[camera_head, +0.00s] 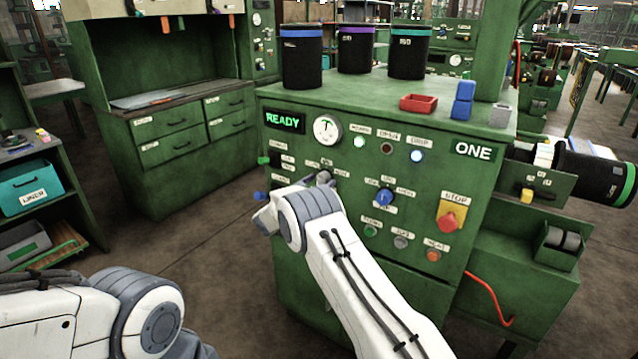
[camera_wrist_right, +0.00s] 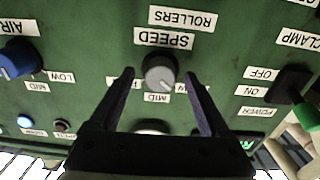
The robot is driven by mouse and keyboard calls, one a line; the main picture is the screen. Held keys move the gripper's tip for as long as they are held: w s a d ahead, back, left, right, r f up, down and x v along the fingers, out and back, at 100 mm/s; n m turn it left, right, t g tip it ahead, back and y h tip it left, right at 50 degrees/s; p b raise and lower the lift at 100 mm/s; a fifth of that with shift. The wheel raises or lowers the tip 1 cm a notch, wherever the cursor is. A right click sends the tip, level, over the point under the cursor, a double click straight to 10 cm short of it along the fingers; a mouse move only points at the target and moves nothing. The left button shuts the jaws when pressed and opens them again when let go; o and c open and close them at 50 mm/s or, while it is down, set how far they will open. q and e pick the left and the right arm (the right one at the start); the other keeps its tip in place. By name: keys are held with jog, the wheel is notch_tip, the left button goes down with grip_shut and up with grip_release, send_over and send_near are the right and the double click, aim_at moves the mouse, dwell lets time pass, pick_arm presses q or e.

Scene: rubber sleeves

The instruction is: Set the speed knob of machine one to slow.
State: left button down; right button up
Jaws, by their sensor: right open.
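Machine one (camera_head: 473,150) is a green cabinet with a READY display (camera_head: 285,121). Its speed knob (camera_wrist_right: 160,72) is a round grey knob, seen upside down in the right wrist view, below the SPEED label (camera_wrist_right: 164,39) in that picture. My left gripper is out of view.
A blue AIR knob (camera_wrist_right: 18,60) and a POWER switch with a green handle (camera_wrist_right: 306,116) flank the speed knob. A red STOP button (camera_head: 450,217) is farther right on the panel.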

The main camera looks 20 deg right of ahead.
jog(key=v, duration=1)
jog(key=shift+b, duration=0.3)
